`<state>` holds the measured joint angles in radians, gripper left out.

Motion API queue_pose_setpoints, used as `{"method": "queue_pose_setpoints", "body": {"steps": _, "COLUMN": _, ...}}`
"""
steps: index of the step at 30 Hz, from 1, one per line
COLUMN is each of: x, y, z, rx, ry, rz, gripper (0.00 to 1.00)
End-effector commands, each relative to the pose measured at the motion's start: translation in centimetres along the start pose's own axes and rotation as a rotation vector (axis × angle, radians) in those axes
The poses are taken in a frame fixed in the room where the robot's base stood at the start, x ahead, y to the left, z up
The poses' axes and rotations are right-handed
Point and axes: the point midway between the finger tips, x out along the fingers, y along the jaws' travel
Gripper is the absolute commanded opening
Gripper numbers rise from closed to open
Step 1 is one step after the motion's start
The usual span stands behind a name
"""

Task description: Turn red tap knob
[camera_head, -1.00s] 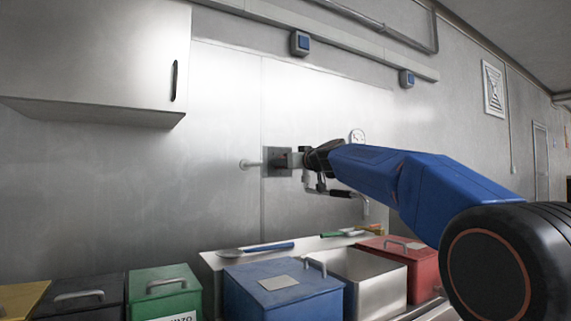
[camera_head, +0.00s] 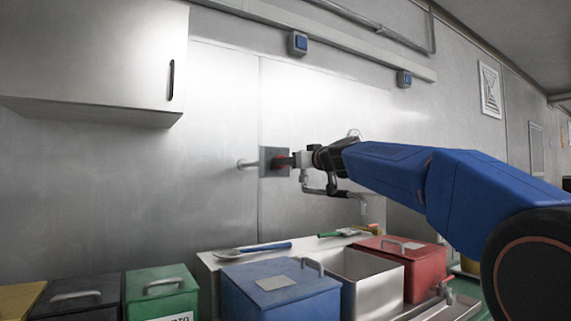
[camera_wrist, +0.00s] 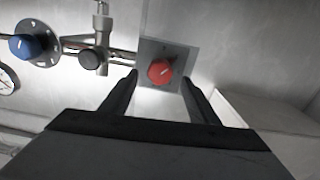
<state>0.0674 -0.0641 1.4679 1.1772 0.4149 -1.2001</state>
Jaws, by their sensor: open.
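The red tap knob (camera_wrist: 161,71) sits on a square grey plate (camera_wrist: 178,52) on the wall and shows in the wrist view, just beyond my fingertips. My gripper (camera_wrist: 160,82) is open, with one finger on each side of the knob's line. Whether the fingers touch the knob cannot be told. In the head view the plate (camera_head: 271,161) is on the steel wall, with my gripper (camera_head: 297,160) right in front of it, and the knob is mostly hidden there.
A blue knob (camera_wrist: 25,46), a tap pipe with a black knob (camera_wrist: 90,59) and a round gauge (camera_wrist: 6,78) are left of the plate in the wrist view. Below stand a steel sink (camera_head: 370,275), a blue box (camera_head: 282,288) and a red box (camera_head: 415,265). A cabinet (camera_head: 90,60) hangs upper left.

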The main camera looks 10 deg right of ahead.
Motion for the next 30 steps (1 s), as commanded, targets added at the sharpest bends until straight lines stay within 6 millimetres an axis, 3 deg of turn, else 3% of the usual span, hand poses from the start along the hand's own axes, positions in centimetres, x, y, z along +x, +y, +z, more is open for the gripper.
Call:
{"method": "queue_pose_setpoints", "body": {"steps": 15, "x": -9.5, "y": 0.0, "z": 0.0, "rx": 0.0, "ry": 0.0, "rz": 0.002, "gripper": 0.55}}
{"method": "queue_pose_setpoints", "body": {"steps": 21, "x": -11.3, "y": 0.0, "z": 0.1, "rx": 0.0, "ry": -0.001, "rz": 0.0, "gripper": 0.55}}
{"method": "queue_pose_setpoints", "body": {"steps": 30, "x": -11.6, "y": 0.0, "z": 0.1, "rx": 0.0, "ry": -0.002, "rz": 0.0, "gripper": 0.55}}
